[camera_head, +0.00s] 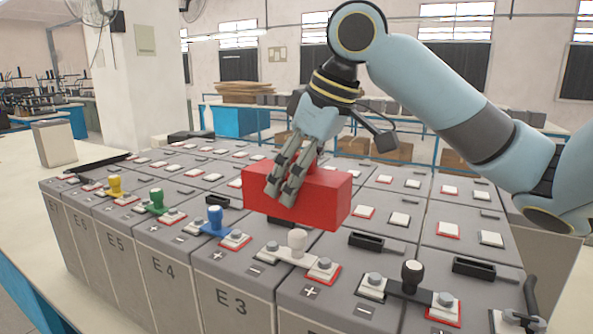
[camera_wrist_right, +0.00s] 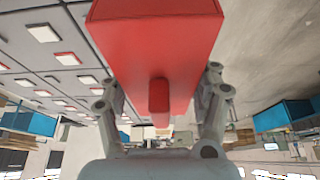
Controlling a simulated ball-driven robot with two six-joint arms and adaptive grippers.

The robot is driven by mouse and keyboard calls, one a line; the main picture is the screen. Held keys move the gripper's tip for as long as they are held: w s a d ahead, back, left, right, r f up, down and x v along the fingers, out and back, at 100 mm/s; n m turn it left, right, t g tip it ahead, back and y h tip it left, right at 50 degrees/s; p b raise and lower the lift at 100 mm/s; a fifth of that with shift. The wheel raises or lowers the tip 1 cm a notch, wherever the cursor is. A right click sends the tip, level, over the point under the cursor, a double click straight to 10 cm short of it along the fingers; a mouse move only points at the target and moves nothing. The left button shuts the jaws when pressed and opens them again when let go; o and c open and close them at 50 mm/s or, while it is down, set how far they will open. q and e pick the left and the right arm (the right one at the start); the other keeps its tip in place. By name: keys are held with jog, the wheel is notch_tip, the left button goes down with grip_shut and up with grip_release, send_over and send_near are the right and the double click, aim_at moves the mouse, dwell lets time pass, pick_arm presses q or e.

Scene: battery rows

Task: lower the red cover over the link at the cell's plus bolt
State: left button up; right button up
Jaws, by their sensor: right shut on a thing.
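My right gripper (camera_head: 281,188) is shut on the red cover (camera_head: 325,200), a box-like block held level above the battery tops, behind the white-knobbed link. In the right wrist view the red cover (camera_wrist_right: 155,45) fills the top middle, its grip tab between my fingers. Front-row links join bolts on the cells: the white-knobbed link (camera_head: 297,247) ends at a red-framed plus bolt (camera_head: 323,266), and the black-knobbed link (camera_head: 411,281) ends at another red-framed bolt (camera_head: 446,302). The cover hides some cell tops behind it. My left gripper is not in view.
Blue (camera_head: 216,220), green (camera_head: 156,201) and yellow (camera_head: 115,187) knobbed links stand along the front row to the left. Black handles (camera_head: 369,241) lie on the cell tops. A pale box (camera_head: 54,143) stands on the table at left. Benches and cartons are farther back.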

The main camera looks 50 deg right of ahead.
aim_at(297, 234)
jog(key=shift+d+f+b, duration=0.1)
jog(key=shift+f+b, duration=0.5)
jog(key=shift+f, duration=0.85)
jog(key=shift+f+b, duration=0.35)
jog(key=shift+f, duration=0.6)
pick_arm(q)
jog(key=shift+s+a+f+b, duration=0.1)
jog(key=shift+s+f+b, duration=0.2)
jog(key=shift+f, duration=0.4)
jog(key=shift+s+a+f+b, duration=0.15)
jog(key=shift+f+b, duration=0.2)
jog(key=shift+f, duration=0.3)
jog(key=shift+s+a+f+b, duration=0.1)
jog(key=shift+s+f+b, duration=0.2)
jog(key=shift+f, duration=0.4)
pick_arm(e)
jog(key=shift+f, duration=2.4)
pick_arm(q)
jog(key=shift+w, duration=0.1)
pick_arm(e)
jog(key=o, duration=1.3)
jog(key=shift+r, duration=0.1)
